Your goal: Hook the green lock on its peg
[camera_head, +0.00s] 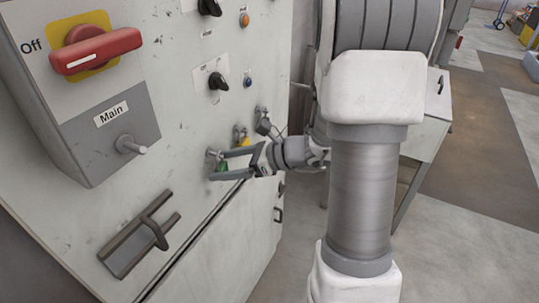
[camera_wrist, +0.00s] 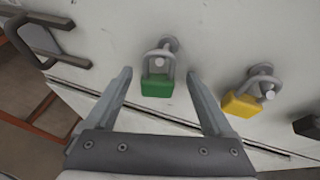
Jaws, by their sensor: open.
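The green lock (camera_wrist: 157,88) hangs upright against the pale cabinet face, its grey shackle around a round-headed metal peg (camera_wrist: 171,44). In the head view the green lock (camera_head: 222,166) is small and partly hidden by my gripper. My gripper (camera_head: 217,166) is open. In the wrist view its fingers (camera_wrist: 158,73) stand on either side of the green lock, with a visible gap on each side, and hold nothing.
A yellow lock (camera_wrist: 242,104) hangs on a peg to the right, and a dark lock (camera_head: 263,126) beyond it. A grey box with a red switch handle (camera_head: 97,52) and a Main label juts out at left. A dark handle (camera_head: 140,234) sits below.

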